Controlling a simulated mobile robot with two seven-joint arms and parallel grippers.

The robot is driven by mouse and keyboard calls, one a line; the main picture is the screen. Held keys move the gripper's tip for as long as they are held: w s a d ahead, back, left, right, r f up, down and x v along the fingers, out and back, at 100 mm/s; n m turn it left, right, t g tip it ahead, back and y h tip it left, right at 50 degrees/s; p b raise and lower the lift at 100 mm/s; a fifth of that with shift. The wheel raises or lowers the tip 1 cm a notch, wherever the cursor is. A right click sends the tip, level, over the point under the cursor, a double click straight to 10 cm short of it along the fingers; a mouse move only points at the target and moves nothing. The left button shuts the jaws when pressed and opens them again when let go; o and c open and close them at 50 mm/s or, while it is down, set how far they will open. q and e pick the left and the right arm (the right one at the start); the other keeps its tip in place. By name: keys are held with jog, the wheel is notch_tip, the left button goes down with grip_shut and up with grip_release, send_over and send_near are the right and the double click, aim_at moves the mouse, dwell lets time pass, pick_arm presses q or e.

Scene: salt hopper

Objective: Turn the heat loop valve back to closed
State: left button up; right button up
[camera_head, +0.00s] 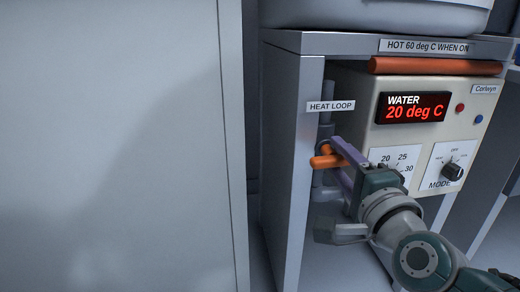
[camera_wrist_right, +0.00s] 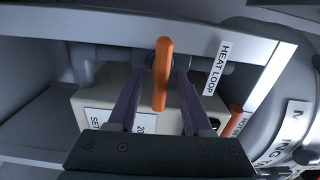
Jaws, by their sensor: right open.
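The heat loop valve has an orange handle (camera_head: 327,160) on a grey pipe, just under the HEAT LOOP label (camera_head: 330,106). In the right wrist view the handle (camera_wrist_right: 162,72) is upright in the picture and appears to lie across the pipe (camera_wrist_right: 85,62). My right gripper (camera_head: 341,162) is open at the valve, its two purple fingers on either side of the handle. The right wrist view shows gaps between the handle and both fingers (camera_wrist_right: 159,88). In the head view the fingers and wrist hide part of the valve. My left gripper is not in view.
A beige heater unit (camera_head: 358,110) stands right of the valve, its display reading WATER 20 deg C. It has a temperature dial and a MODE knob (camera_head: 452,172). A grey frame post (camera_head: 293,190) stands close left of the valve. A large pale panel (camera_head: 120,150) fills the left.

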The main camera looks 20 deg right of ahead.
jog(key=shift+s, duration=0.1)
jog(key=shift+s+a+r+p, duration=0.1)
jog(key=shift+s+a+p, duration=0.05)
jog(key=shift+s+p, duration=0.2)
jog(key=p+v, duration=0.2)
jog(key=v, duration=0.7)
jog(key=shift+p, duration=0.3)
